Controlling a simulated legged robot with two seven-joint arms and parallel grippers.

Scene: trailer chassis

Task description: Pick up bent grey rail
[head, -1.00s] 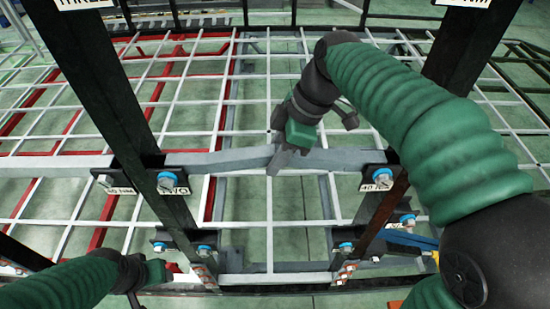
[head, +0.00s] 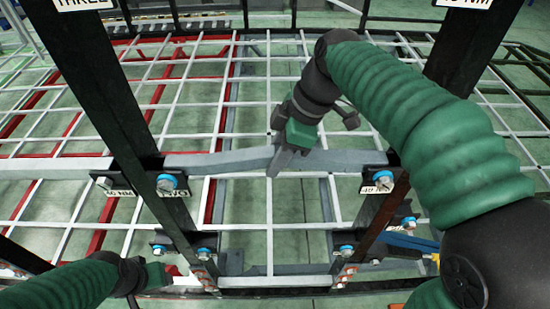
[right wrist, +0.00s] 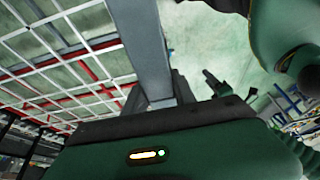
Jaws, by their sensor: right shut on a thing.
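The bent grey rail (head: 225,162) spans between two black posts in the head view, with its bend near the middle. Its ends sit at brackets with blue-collared bolts. My right gripper (head: 282,158) is shut on the rail near the bend, coming down from above. In the right wrist view the rail (right wrist: 147,50) runs up from my right gripper (right wrist: 158,100), which hides part of it. My left gripper (head: 150,280) is low at the left in the head view, apart from the rail; its fingers are too dark and small to read.
Left black post (head: 105,100) and right black post (head: 465,50) flank the rail. A white grid frame (head: 180,90) with red bars lies behind and below. A lower grey crossbar (head: 275,281) runs near the front. Blue-collared bolts (head: 168,183) project at the brackets.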

